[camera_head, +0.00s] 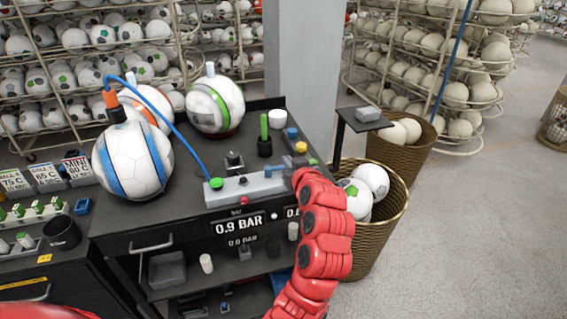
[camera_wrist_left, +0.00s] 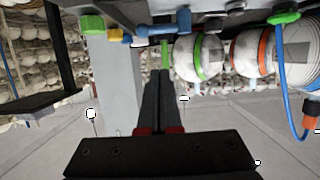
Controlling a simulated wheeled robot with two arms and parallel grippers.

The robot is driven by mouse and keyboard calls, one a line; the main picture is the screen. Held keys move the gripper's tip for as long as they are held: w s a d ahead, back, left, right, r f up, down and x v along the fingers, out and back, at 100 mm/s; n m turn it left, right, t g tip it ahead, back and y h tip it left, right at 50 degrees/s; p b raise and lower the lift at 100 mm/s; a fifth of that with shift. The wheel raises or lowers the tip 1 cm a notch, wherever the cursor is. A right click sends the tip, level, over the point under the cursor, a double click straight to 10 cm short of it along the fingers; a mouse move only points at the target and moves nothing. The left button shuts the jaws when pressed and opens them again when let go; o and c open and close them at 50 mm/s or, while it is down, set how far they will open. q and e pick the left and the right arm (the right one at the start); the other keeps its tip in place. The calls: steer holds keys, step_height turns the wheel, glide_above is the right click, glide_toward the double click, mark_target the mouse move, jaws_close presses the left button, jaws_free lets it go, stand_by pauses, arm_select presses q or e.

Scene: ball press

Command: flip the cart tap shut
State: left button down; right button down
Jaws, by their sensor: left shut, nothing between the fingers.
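The cart's grey valve block (camera_head: 236,188) lies on the dark cart top, with a blue hose (camera_head: 186,143) joined at its green fitting (camera_head: 216,183). A small blue tap lever (camera_head: 271,171) shows at the block's right end, and a blue lever shows at the top of the left wrist view (camera_wrist_left: 162,30). My left gripper (camera_head: 289,177) is just right of the block's end, partly hidden by my red wrist. In the left wrist view its dark fingers (camera_wrist_left: 165,74) are together and empty, below the blue lever with a visible gap. My right gripper is not in view.
A white-blue ball (camera_head: 133,165) and a white-green ball (camera_head: 222,108) stand on the cart. A green post (camera_head: 264,126) and yellow knob (camera_head: 301,147) are behind the block. A small black stand (camera_head: 362,122) and a ball basket (camera_head: 388,222) are to the right.

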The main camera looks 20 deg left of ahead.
mark_target(282, 167)
arm_select(q)
steer(key=p+x, duration=0.4)
steer(key=x, duration=0.5)
steer(key=shift+w+a+r, duration=0.1)
steer(key=shift+w+a, duration=0.15)
steer(key=shift+w, duration=0.05)
steer(key=shift+s+d+f+p, duration=0.8)
steer(key=shift+s+f+p, duration=0.2)
steer(key=shift+s+d+f, duration=0.2)
steer(key=shift+s, duration=0.15)
steer(key=shift+f, duration=0.1)
steer(key=shift+w, duration=0.1)
steer(key=shift+d, duration=0.1)
steer(key=shift+s+a+m+h, duration=0.2)
steer(key=shift+m+h, duration=0.2)
steer(key=shift+d+t, duration=0.1)
steer(key=shift+t, duration=0.3)
